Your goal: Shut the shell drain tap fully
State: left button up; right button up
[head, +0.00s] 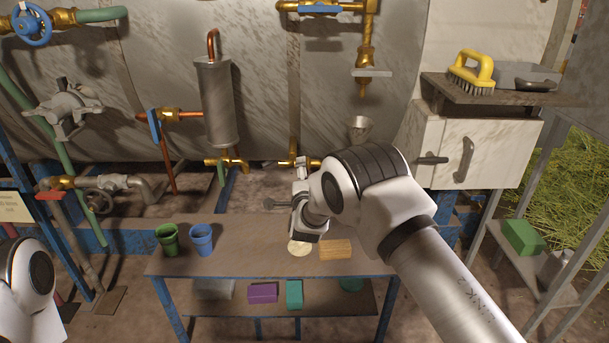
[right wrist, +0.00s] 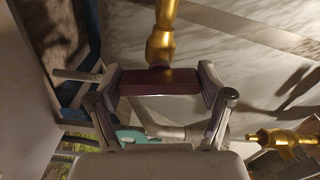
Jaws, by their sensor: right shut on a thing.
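A brass tap (head: 287,163) sits on pipework low on the big grey vessel, behind the bench; I take it for the shell drain tap. In the right wrist view a dark maroon lever handle (right wrist: 150,84) joins a brass tap body (right wrist: 160,46). My right gripper (right wrist: 163,88) is shut on this handle, a finger at each end of it. In the head view my right gripper (head: 304,169) is at the tap, and the handle is hidden. How far the tap is turned cannot be told. Only part of my left arm shows at the lower left; its gripper is out of view.
The bench (head: 225,262) in front holds a green cup (head: 168,240), a blue cup (head: 201,240) and a wooden block (head: 335,250). Another brass tap (head: 226,163) is to the left. A white cabinet (head: 470,150) stands at the right.

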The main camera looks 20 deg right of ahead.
jog(key=shift+m, duration=1.3)
jog(key=shift+f, duration=0.1)
jog(key=o, duration=1.1)
jog(key=shift+s, duration=0.1)
jog(key=v, duration=1.2)
